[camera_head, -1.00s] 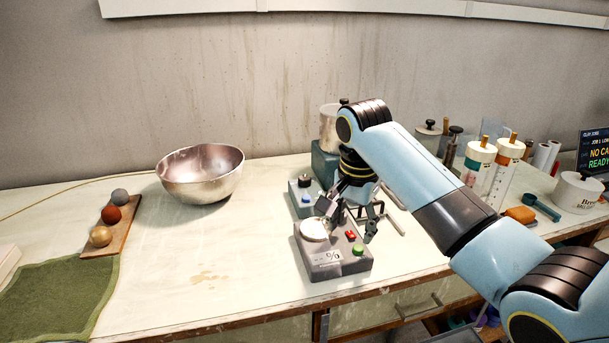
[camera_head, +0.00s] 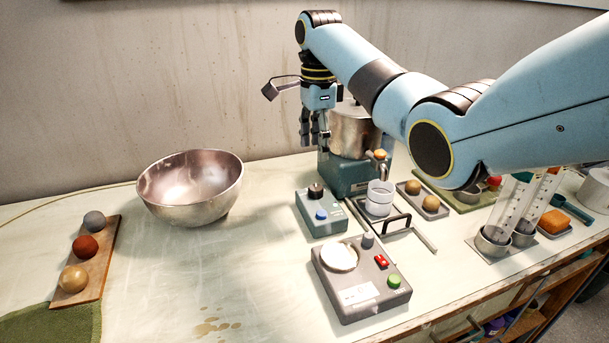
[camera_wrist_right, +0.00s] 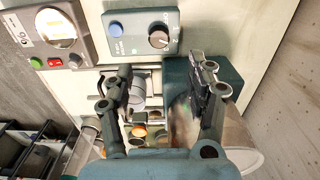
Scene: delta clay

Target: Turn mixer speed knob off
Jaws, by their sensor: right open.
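A small teal control box (camera_head: 328,226) stands on the bench with a black knob (camera_head: 316,190) and a blue button (camera_head: 321,215) on top. In the right wrist view the knob (camera_wrist_right: 159,37) carries a pale pointer mark; its setting is too small to read. My right gripper (camera_head: 314,143) points down above and behind the box, beside the metal mixer pot (camera_head: 353,132) on its teal base (camera_head: 345,178). The gripper is open and empty, apart from the knob. In the wrist view its fingers (camera_wrist_right: 160,82) are spread below the box. My left gripper is out of view.
A grey box (camera_head: 347,298) with a white dish, red switch and green button stands in front. A white cup (camera_head: 380,197) and black handle sit right of the control box. A metal bowl (camera_head: 192,190) stands left. The bench between bowl and boxes is clear.

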